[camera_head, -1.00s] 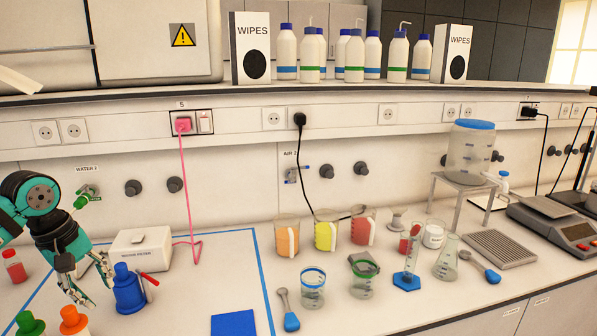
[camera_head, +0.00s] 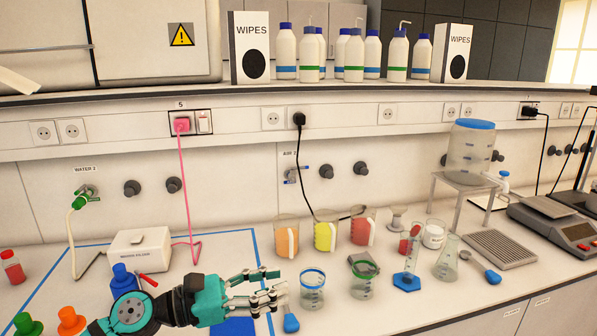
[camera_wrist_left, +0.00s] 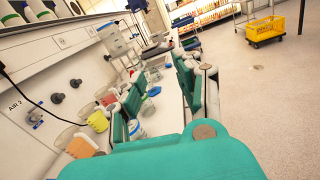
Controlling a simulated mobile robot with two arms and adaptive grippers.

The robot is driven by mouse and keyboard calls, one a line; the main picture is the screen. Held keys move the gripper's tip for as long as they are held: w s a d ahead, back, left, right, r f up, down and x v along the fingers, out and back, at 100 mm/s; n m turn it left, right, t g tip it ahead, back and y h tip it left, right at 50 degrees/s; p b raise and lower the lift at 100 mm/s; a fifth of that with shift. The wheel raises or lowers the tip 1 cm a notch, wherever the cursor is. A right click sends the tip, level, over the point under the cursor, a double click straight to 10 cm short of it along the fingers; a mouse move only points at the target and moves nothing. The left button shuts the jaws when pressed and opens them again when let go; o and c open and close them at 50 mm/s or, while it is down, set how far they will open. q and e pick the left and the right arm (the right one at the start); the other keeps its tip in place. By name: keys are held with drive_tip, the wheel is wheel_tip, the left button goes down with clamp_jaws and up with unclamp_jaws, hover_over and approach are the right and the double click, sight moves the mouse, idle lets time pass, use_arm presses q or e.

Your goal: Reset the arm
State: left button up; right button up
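My left arm comes in low from the left in the head view and lies over the bench front. Its teal and black gripper (camera_head: 274,288) points right, above the blue square (camera_head: 238,326) and just left of a glass beaker with a blue rim (camera_head: 313,289). In the left wrist view the two fingers (camera_wrist_left: 158,85) stand apart with nothing held between them. The gripper partly hides the blue square and the blue spoon (camera_head: 291,322). The arm hides part of the blue bottle (camera_head: 123,278). My right gripper is not in view.
Beakers of orange (camera_head: 286,238), yellow (camera_head: 325,234) and red (camera_head: 362,230) liquid stand behind. A green-rimmed beaker (camera_head: 362,281) and a cylinder on a blue base (camera_head: 407,282) are farther right. A white vacuum filter box (camera_head: 139,250) stands back left.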

use_arm(q)
drive_tip(key=w+a+n+t+y, duration=0.1)
drive_tip(key=a+n+t+y, duration=0.25)
drive_tip(key=n+t, duration=0.6)
drive_tip(key=a+n+t+y, duration=0.3)
drive_tip(key=n+t+y, duration=0.1)
drive_tip(key=n, duration=1.1)
drive_tip(key=s+a+f+n+g+y, duration=0.25)
drive_tip(key=a+f+n+y, duration=0.2)
drive_tip(key=f+n, duration=0.35)
drive_tip(key=s+a+f+n+g+y, duration=0.25)
drive_tip(key=a+f+n+y, duration=0.2)
drive_tip(key=f+n, duration=0.35)
drive_tip(key=s+f+n+g, duration=0.4)
drive_tip(key=s+f+g, duration=0.25)
drive_tip(key=s, duration=0.55)
drive_tip(key=s+f+n+g, duration=0.5)
drive_tip(key=s+f, duration=0.3)
drive_tip(key=s, duration=0.3)
wheel_tip(320, 180, down, 25)
drive_tip(key=s+g, duration=0.1)
drive_tip(key=s+a+f+g, duration=0.1)
drive_tip(key=s+a+f, duration=0.2)
drive_tip(key=s+f, duration=1.4)
drive_tip(key=shift+s+f+y, duration=0.15)
drive_tip(key=shift+y, duration=0.2)
